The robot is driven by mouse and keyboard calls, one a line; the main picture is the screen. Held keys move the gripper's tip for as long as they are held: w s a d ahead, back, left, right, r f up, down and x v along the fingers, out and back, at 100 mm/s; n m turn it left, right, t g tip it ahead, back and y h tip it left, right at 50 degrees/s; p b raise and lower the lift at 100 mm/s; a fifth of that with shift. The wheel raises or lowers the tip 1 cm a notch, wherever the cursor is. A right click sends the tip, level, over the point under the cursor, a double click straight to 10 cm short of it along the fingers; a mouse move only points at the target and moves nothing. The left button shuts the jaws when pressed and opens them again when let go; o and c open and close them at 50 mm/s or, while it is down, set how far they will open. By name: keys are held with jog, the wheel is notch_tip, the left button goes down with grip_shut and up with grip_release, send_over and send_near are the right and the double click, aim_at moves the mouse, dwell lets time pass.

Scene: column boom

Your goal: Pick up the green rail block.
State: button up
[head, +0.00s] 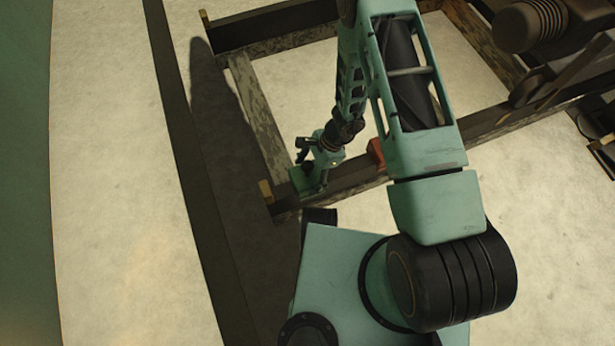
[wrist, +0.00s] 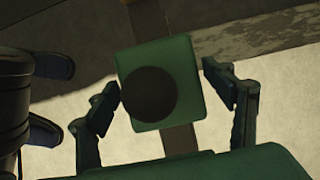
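The green rail block (wrist: 181,60) shows in the wrist view as a green square with a large dark round disc over its face. It lies between the two fingers of my gripper (wrist: 160,77). The fingers are spread, one to each side of the block, with the left and right tips close to its edges. I cannot tell whether either finger touches it. In the head view the block (head: 298,179) is at the near left end of the dark rail, partly hidden by my gripper (head: 312,175), which is right at it.
A red-orange block (head: 375,152) sits on the same dark rail (head: 352,182), to the right of my gripper. Dark machinery (head: 540,25) stands at the upper right. A worn beam (head: 258,115) runs up and left from the rail's end. Pale floor (head: 110,170) is open at left.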

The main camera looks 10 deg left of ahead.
jog(key=c, duration=1.7)
jog(key=shift+c, duration=0.2)
jog(key=shift+r, duration=0.15)
